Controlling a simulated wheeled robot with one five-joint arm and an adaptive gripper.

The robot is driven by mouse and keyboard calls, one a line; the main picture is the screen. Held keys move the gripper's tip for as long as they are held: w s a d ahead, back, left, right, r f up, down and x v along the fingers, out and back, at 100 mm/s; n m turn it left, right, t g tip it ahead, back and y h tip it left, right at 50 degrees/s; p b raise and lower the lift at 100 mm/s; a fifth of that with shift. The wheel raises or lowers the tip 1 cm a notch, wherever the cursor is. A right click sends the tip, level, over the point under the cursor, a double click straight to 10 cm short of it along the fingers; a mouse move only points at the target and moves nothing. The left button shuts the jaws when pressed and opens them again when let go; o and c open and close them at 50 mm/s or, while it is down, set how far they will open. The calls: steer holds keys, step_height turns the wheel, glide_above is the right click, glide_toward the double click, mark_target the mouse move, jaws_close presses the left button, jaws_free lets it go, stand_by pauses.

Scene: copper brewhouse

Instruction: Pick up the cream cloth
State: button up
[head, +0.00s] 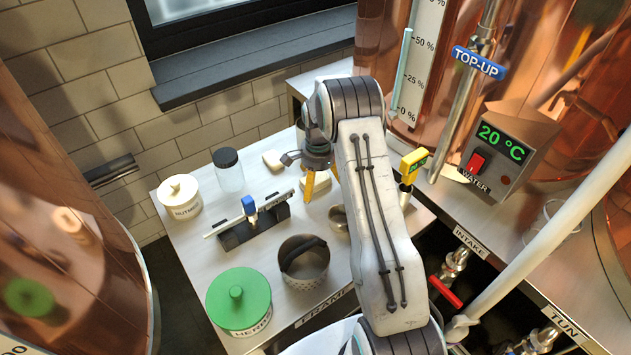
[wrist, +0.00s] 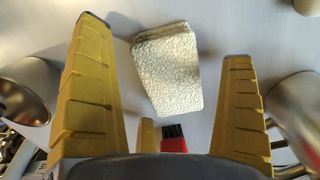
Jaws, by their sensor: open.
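The cream cloth (wrist: 168,70) is a folded, rough-textured pad lying flat on the grey metal worktop in the wrist view. In the head view the cloth (head: 317,184) shows partly, below my arm's end. My gripper (wrist: 164,42) is open, with its two yellow fingers wide apart. The cloth appears between the fingers in the wrist view, with bare worktop showing on both sides of it. In the head view my gripper (head: 321,178) points down over the cloth, and my arm hides part of that area. Nothing is held.
A red and black item (wrist: 174,138) lies near the cloth. Steel vessels (wrist: 30,88) and (wrist: 298,105) flank it. A perforated basket (head: 303,270), green-lidded canister (head: 238,300), white jar (head: 179,198), glass jar (head: 228,172) and rack (head: 254,226) stand on the worktop.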

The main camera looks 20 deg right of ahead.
mark_target(318, 180)
steer(key=c, duration=1.3)
steer(key=shift+r, duration=0.4)
step_height(318, 180, up, 3)
steer(key=shift+r, duration=0.15)
steer(key=s+d+r, duration=0.2)
steer(key=d, duration=0.1)
steer(key=s+d+r, duration=0.2)
steer(key=s, duration=0.1)
steer(key=s+d+r, duration=0.3)
steer(key=shift+d+b, duration=0.3)
steer(key=shift+b, duration=0.05)
